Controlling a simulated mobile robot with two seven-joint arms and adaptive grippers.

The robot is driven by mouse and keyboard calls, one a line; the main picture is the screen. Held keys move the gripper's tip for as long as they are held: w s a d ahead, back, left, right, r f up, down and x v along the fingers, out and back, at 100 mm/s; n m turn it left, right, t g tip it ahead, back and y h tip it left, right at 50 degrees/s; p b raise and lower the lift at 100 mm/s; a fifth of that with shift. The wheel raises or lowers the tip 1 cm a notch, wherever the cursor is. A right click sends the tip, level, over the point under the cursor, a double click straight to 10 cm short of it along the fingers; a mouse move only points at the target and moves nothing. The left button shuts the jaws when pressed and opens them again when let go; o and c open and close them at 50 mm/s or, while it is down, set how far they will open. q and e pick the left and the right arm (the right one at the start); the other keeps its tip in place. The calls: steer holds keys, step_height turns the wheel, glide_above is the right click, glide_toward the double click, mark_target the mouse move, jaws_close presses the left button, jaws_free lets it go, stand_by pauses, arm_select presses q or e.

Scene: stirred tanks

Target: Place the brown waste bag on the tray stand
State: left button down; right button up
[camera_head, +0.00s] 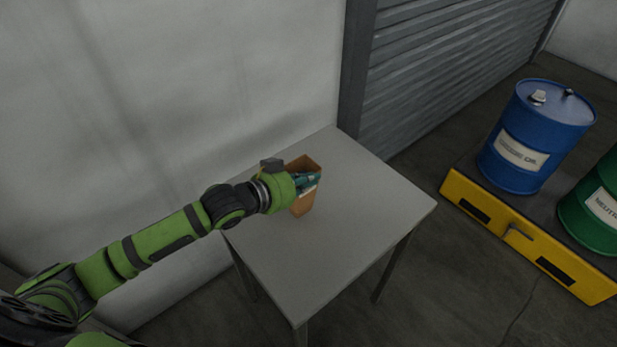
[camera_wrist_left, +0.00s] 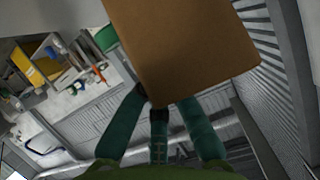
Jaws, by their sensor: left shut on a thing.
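The brown waste bag (camera_head: 304,203) is at the table-like tray stand (camera_head: 375,203), near the back left part of its grey top. I cannot tell whether its base touches the top. My left gripper (camera_head: 306,181) reaches in from the left and is shut on the bag near its upper part. In the left wrist view the bag (camera_wrist_left: 185,45) fills the upper middle, and the teal fingers of my left gripper (camera_wrist_left: 160,105) meet its near edge. The fingers and wrist hide part of the bag. My right gripper is not in view.
A blue drum (camera_head: 520,150) and a green drum (camera_head: 595,210) stand on a yellow-edged pallet (camera_head: 525,235) at the right. A pale wall lies behind the stand, with a grey roller shutter (camera_head: 450,60) beside it. The front and right of the stand's top are clear.

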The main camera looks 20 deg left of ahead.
arm_select(q)
steer(key=shift+f, duration=0.15)
steer(key=c, duration=1.4)
jaws_free()
steer(key=shift+c, duration=0.2)
steer(key=b+v, duration=0.1)
steer(key=v, duration=1.1)
steer(key=shift+r, duration=0.25)
